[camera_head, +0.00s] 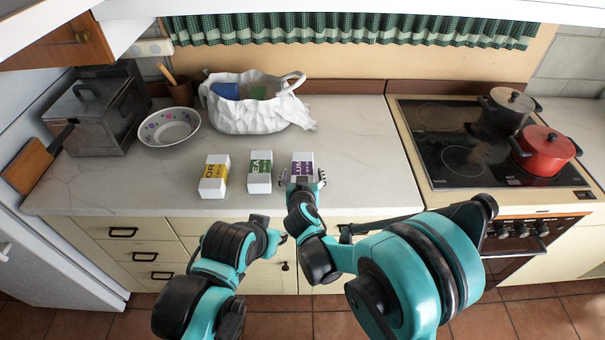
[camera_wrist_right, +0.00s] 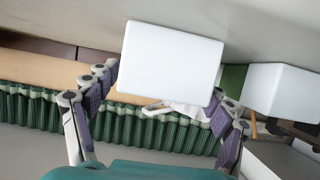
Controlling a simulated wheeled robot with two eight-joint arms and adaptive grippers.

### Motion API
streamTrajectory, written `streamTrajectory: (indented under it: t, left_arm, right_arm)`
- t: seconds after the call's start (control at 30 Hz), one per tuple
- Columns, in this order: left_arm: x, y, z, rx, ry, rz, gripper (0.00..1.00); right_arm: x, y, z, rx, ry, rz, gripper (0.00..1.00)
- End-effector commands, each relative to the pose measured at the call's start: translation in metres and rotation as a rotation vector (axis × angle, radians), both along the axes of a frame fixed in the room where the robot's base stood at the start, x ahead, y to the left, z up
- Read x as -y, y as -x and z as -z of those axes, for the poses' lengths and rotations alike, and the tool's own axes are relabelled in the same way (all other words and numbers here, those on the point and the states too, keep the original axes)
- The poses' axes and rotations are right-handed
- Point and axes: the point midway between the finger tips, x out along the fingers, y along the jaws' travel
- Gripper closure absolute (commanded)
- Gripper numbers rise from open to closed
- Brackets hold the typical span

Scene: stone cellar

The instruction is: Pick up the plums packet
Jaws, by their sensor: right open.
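The plums packet (camera_head: 302,160), a white box with a purple label, stands on the counter at the right end of a row of three. My right gripper (camera_head: 303,180) is open at its near side, with a finger to the left and a finger to the right of it. In the right wrist view the packet's plain white face (camera_wrist_right: 170,60) fills the space between the spread fingers (camera_wrist_right: 165,85). I cannot tell whether either finger touches it. My left gripper (camera_head: 279,238) is low in front of the drawers; its fingers are too unclear to read.
A green-labelled packet (camera_head: 260,171) stands just left of the plums packet, and a yellow-labelled packet (camera_head: 214,176) farther left. Behind are a white bag (camera_head: 250,115) and a patterned bowl (camera_head: 170,127). A stove with a red pot (camera_head: 545,150) is at the right.

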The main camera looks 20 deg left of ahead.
Motion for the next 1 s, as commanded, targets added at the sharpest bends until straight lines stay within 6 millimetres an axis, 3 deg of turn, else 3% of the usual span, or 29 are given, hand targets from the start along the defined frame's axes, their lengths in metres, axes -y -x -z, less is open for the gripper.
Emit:
streamTrajectory:
  t: [0.13, 0.4, 0.47, 0.67, 1.0]
  left_arm:
    - [0.0, 0.0, 0.003, 0.0, 0.0, 0.0, 0.7]
    - [0.0, 0.0, 0.002, 0.0, 0.0, 0.0, 0.7]
    - [0.0, 0.0, 0.002, 0.0, 0.0, 0.0, 0.7]
    - [0.0, 0.0, 0.002, 0.0, 0.0, 0.0, 0.7]
    - [0.0, 0.0, 0.001, 0.0, 0.0, 0.0, 0.7]
  right_arm:
    - [-0.004, -0.017, 0.008, 0.0, -0.002, 0.001, 0.19]
    - [-0.005, -0.02, 0.008, 0.0, 0.0, 0.0, 0.19]
    - [-0.005, -0.02, 0.008, 0.0, 0.0, 0.0, 0.32]
    - [-0.005, -0.02, 0.008, 0.0, -0.001, 0.0, 0.85]
    - [-0.005, -0.02, 0.005, 0.0, 0.0, -0.001, 0.87]
